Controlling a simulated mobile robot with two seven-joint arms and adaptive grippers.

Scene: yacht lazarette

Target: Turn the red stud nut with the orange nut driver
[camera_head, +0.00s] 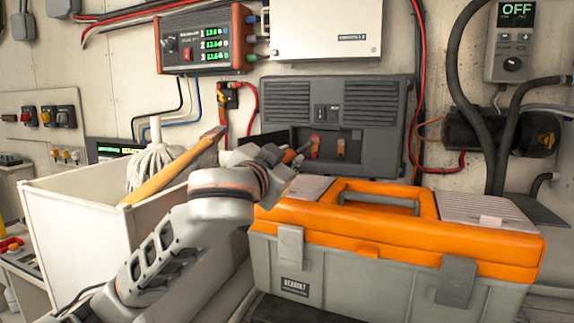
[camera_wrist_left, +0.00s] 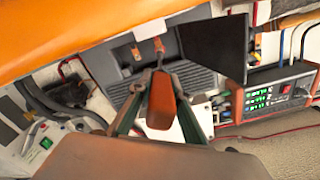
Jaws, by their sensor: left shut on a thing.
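The orange nut driver (camera_wrist_left: 161,103) is held between the two fingers of my left gripper (camera_wrist_left: 160,85) in the left wrist view. In the head view my left gripper (camera_head: 287,158) is behind the toolbox, in front of the dark panel, and the driver is mostly hidden there. The red stud nut (camera_head: 315,147) is in the recess of the panel, just right of the gripper. It also shows beyond the driver in the left wrist view (camera_wrist_left: 158,46). I cannot tell whether the driver touches it. My right gripper is not in view.
A second orange stud (camera_head: 340,149) is close by on the right in the dark panel (camera_head: 377,115). The orange and grey toolbox (camera_head: 385,270) stands in front of it. A white bin (camera_head: 75,225) with a mop (camera_head: 155,160) stands left, close to my left arm.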

